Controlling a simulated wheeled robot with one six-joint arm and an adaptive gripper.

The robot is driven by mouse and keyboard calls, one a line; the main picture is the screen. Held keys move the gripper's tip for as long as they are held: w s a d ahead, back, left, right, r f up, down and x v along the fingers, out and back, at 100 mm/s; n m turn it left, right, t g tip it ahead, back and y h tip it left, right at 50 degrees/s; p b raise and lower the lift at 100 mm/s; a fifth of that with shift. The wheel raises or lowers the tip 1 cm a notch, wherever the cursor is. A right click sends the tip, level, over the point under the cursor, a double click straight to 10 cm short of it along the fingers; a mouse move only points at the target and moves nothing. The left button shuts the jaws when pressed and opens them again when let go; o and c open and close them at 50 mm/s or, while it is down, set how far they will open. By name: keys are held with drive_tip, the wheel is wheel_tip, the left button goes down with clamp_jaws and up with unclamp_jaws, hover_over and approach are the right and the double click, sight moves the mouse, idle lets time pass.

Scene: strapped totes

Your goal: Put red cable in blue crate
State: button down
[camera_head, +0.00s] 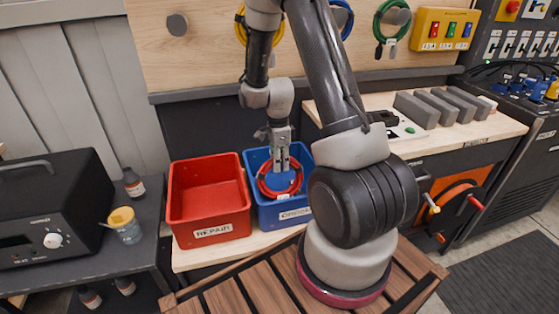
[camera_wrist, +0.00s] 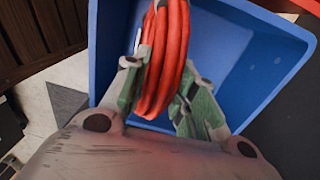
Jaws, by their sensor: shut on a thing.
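My gripper (camera_head: 280,168) points down over the blue crate (camera_head: 249,158) and is shut on the coiled red cable (camera_head: 265,189). In the wrist view the red cable (camera_wrist: 166,60) hangs between the two green-padded fingers of my gripper (camera_wrist: 157,98). The blue crate's wall and floor (camera_wrist: 225,50) show behind and around the coil. The coil appears at or inside the crate's opening; whether it touches the floor I cannot tell. The crate's label is partly hidden by my arm.
A red crate (camera_head: 207,187) labelled REPAIR stands empty left of the blue crate. Yellow (camera_head: 240,27), blue (camera_head: 343,18) and green (camera_head: 391,20) cables hang on the back board. Grey blocks (camera_head: 416,108) lie on the bench at right. A jar (camera_head: 125,226) stands at left.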

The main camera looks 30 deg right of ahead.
drive_tip(key=shift+f, duration=0.85)
idle(0.3)
drive_tip(key=c, duration=1.1)
unclamp_jaws()
drive_tip(key=r, duration=1.2)
drive_tip(key=shift+w+d, duration=0.1)
drive_tip(key=shift+w, duration=0.3)
